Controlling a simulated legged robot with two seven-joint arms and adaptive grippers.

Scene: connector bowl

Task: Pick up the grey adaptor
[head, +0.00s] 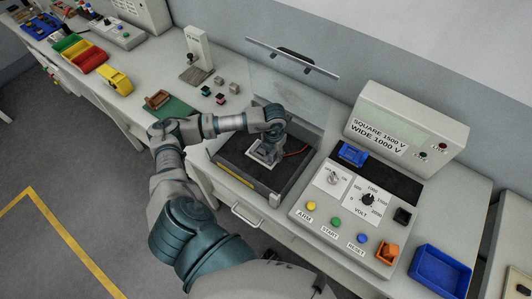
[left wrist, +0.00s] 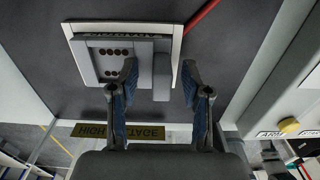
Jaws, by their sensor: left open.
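A grey block with several dark round holes, which looks like the adaptor, sits in a white square frame on a dark bed; it shows in the left wrist view (left wrist: 115,62) and in the head view (head: 264,150). A narrower grey part (left wrist: 162,77) sticks out from its right side. My left gripper (left wrist: 159,78) is open. In the wrist view its fingertips lie either side of that narrower part; whether they touch it cannot be told. In the head view my left gripper (head: 272,132) is over the block and partly hides it. My right gripper is not in view.
The dark bed (head: 232,162) has a clear raised shield (head: 290,58) behind it. Small grey cubes (head: 234,88) lie farther back.

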